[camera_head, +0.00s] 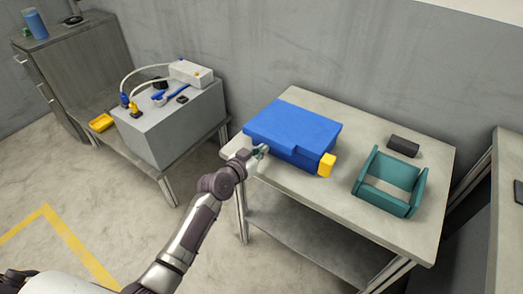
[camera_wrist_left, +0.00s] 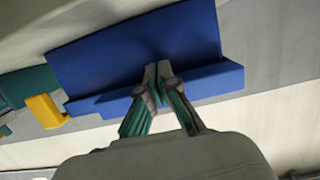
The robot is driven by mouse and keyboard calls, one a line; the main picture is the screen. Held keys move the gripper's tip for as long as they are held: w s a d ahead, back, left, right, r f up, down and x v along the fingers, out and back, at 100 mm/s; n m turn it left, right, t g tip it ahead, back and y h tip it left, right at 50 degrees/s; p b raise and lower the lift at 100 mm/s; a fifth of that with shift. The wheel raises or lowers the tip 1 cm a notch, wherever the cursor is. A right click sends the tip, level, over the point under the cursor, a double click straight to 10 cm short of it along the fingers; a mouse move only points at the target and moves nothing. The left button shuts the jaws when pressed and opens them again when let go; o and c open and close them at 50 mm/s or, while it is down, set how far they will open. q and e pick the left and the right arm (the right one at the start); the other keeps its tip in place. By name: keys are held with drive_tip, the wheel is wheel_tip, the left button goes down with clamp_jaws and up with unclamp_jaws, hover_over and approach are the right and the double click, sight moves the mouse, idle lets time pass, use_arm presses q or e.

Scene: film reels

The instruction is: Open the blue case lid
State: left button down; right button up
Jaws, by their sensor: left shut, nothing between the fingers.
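The blue case (camera_head: 292,130) lies on the table with its lid down. A yellow block-like part (camera_head: 326,165) sticks out at its right front corner. My left gripper (camera_head: 261,150) is at the case's front left edge, with its fingers shut and nothing between them. In the left wrist view the shut fingertips (camera_wrist_left: 163,68) overlap the lower edge of the blue case (camera_wrist_left: 135,50); I cannot tell whether they touch it. The yellow part (camera_wrist_left: 45,110) shows at the left there. My right gripper is not in view.
On the same table (camera_head: 235,150) stand a teal open-topped holder (camera_head: 390,183) and a dark block (camera_head: 403,146) to the right of the case. A grey box (camera_head: 172,122) with cables stands on a bench at the left. The table's front right surface is clear.

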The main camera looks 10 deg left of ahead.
sight(268, 135)
use_arm(q)
drive_tip(key=r+p, duration=0.1)
drive_tip(key=r, duration=0.1)
drive_tip(key=w+r+p, duration=0.1)
drive_tip(key=r+p, duration=0.1)
drive_tip(key=shift+d+r, duration=0.2)
drive_tip(key=shift+r, duration=0.15)
drive_tip(key=shift+w+r, duration=0.1)
drive_tip(key=shift+w+d+r+p, duration=0.15)
drive_tip(key=shift+w+r+p, duration=0.2)
drive_tip(key=shift+r+p, duration=0.2)
drive_tip(key=shift+w+d+r+p, duration=0.15)
drive_tip(key=shift+w+r+p, duration=0.25)
drive_tip(key=shift+r, duration=0.25)
drive_tip(key=shift+w+d+r+p, duration=0.2)
drive_tip(key=shift+w+r+p, duration=0.3)
drive_tip(key=shift+r, duration=0.25)
